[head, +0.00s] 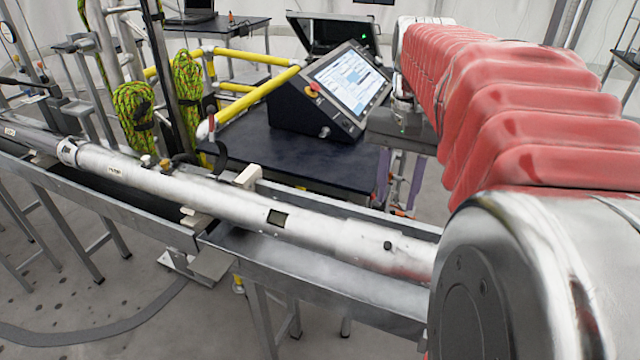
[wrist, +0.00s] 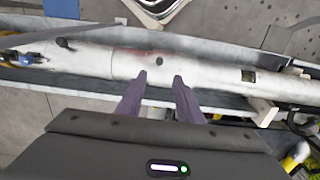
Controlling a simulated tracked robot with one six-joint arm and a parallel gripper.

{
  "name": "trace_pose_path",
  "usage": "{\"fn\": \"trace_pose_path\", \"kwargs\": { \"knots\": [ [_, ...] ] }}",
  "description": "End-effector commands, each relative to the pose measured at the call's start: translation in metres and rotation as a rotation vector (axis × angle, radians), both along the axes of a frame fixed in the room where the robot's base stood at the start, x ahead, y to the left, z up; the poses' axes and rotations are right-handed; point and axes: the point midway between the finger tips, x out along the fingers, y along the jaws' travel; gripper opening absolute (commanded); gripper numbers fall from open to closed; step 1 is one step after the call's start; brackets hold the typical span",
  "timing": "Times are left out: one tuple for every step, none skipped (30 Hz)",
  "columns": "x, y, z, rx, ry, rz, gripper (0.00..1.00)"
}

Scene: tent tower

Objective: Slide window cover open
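A long pale metal tube (head: 230,200) lies in a metal trough. A dark square window opening (head: 276,217) shows in its side, also in the wrist view (wrist: 248,76). A small dark knob (head: 388,245) sits on the tube farther right; I cannot tell for certain which tube section is the window cover. My gripper (wrist: 160,78) points at the tube in the wrist view, its two purple fingers apart with nothing between them. The fingertips appear beside the tube, left of the window there. In the head view my gripper (head: 394,208) hangs beyond the trough, partly hidden by my arm.
The trough (head: 330,280) runs under the tube. Behind it stands a dark table (head: 330,165) with a control console (head: 345,85). Yellow rails (head: 245,95) and green rope coils (head: 135,108) stand to the left.

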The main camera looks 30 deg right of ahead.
Motion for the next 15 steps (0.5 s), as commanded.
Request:
{"fn": "trace_pose_path", "kwargs": {
  "knots": [
    [0.0, 0.0, -0.006, 0.001, 0.002, 0.0, 0.33],
    [-0.001, 0.0, -0.01, 0.002, 0.003, 0.0, 0.33],
    [-0.001, 0.0, -0.016, 0.001, 0.002, 0.0, 0.33],
    [-0.001, 0.0, -0.02, 0.002, 0.003, 0.0, 0.33],
    [-0.001, 0.0, -0.025, 0.002, 0.003, 0.0, 0.33],
    [-0.001, 0.0, -0.031, 0.001, 0.002, 0.0, 0.33],
    [-0.001, 0.0, -0.036, 0.002, 0.003, 0.0, 0.33],
    [-0.001, 0.0, -0.04, 0.002, 0.003, 0.0, 0.33],
    [-0.001, 0.0, -0.046, 0.002, 0.003, 0.0, 0.33],
    [-0.001, 0.0, -0.051, 0.002, 0.003, 0.0, 0.33],
    [-0.001, 0.0, -0.056, 0.001, 0.002, -0.001, 0.33],
    [-0.001, 0.0, -0.062, 0.002, 0.003, -0.001, 0.33],
    [-0.001, 0.0, -0.067, 0.001, 0.002, -0.001, 0.33],
    [-0.001, 0.0, -0.071, 0.002, 0.003, -0.001, 0.33],
    [-0.001, 0.0, -0.078, 0.001, 0.002, -0.001, 0.33]
  ]
}}
